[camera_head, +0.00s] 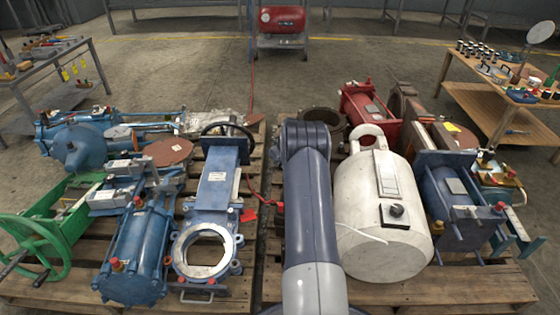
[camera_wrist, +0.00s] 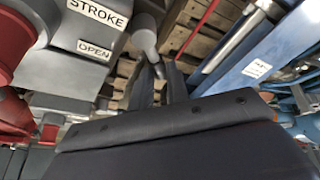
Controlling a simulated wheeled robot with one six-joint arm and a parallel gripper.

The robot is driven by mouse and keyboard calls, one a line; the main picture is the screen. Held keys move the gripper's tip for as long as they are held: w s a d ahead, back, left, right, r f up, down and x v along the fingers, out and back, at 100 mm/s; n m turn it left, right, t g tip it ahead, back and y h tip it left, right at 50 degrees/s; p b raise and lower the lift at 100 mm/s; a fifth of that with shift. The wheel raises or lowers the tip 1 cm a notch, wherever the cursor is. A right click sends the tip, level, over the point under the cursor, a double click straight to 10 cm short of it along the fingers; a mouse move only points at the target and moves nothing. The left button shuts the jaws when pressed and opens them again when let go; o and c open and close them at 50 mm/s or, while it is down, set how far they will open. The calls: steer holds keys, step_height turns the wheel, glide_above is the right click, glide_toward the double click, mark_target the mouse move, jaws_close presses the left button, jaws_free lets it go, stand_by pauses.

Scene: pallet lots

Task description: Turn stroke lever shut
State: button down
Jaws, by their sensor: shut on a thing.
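In the wrist view, a grey box carries a white STROKE label (camera_wrist: 99,13) and, below it, an OPEN label (camera_wrist: 95,49). A grey stroke lever (camera_wrist: 145,32) comes off beside the box and runs down between my fingers. My gripper (camera_wrist: 159,75) is shut on the lever's end, with one dark finger on each side. The exact contact is partly hidden by the fingers. In the head view my own arm covers the middle, and the gripper and lever cannot be made out.
Pallets crowded with valves and actuators flank my arm. A blue gate valve (camera_head: 217,185) lies at left, a large white cylinder (camera_head: 385,220) stands close at right. A wooden table (camera_head: 480,105) is at far right. Open concrete floor (camera_head: 180,70) lies beyond.

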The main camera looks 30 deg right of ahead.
steer(key=c, duration=1.4)
jaws_free()
steer(key=shift+o, duration=0.2)
steer(key=p+v, duration=0.4)
steer(key=v, duration=0.6)
steer(key=shift+r, duration=0.4)
steer(key=shift+s+f, duration=0.1)
steer(key=b+x, duration=0.4)
steer(key=x, duration=0.7)
steer(key=shift+s, duration=0.1)
steer(key=shift+r, duration=0.25)
